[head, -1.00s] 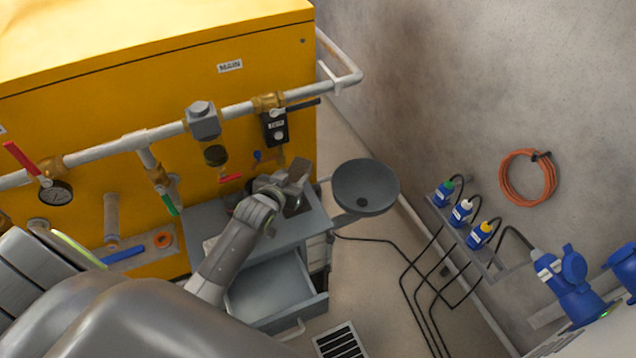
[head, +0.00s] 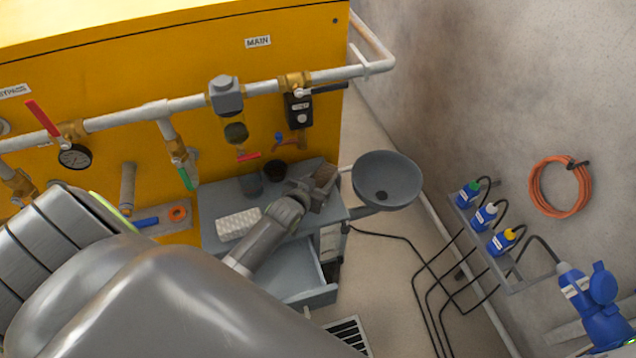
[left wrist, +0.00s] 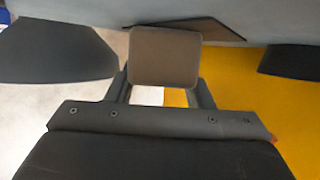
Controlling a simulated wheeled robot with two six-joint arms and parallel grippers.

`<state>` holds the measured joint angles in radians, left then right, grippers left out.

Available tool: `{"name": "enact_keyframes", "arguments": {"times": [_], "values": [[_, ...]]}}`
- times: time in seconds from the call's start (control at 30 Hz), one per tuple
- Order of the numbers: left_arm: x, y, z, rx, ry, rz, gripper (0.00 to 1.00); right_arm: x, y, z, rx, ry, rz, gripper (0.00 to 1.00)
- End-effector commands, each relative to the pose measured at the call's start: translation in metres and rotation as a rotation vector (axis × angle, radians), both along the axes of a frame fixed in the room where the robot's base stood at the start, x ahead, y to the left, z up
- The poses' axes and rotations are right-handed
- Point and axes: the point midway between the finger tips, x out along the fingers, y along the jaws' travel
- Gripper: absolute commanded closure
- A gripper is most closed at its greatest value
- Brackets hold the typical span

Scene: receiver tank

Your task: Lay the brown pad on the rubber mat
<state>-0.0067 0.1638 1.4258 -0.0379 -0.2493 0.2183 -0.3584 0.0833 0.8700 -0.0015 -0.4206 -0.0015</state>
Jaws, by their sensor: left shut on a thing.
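My left gripper (head: 312,194) is over the right part of the grey bench top. It is shut on the brown pad (left wrist: 165,58), which shows as a flat rounded square between the fingers in the left wrist view. In the head view the pad (head: 319,202) is a small brown patch at the fingers, partly covered by the gripper. I cannot make out the rubber mat for sure; the gripper and pad hide part of the bench there. My right gripper is not in view.
An open drawer (head: 300,268) juts out below. A grey basin (head: 386,180) stands at the right. Pipes with valves run along the yellow tank (head: 180,60).

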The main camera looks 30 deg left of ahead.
Motion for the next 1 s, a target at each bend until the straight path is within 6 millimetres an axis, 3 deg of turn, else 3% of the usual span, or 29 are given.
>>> {"name": "enact_keyframes", "arguments": {"times": [0.3,0.33,0.47,0.83,1.0], "values": [[0.001,0.0,-0.003,0.0,-0.002,-0.001,0.78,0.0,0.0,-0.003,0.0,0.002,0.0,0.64],[0.0,0.0,-0.002,-0.001,-0.001,0.0,0.49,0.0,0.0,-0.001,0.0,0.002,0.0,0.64],[0.0,0.0,-0.002,-0.001,-0.001,0.0,0.32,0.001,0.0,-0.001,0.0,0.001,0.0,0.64],[0.0,0.0,0.004,0.0,-0.002,0.0,0.31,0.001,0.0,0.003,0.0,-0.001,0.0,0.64],[-0.02,-0.002,0.011,-0.001,0.0,0.0,0.31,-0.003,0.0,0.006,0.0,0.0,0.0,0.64]]}}
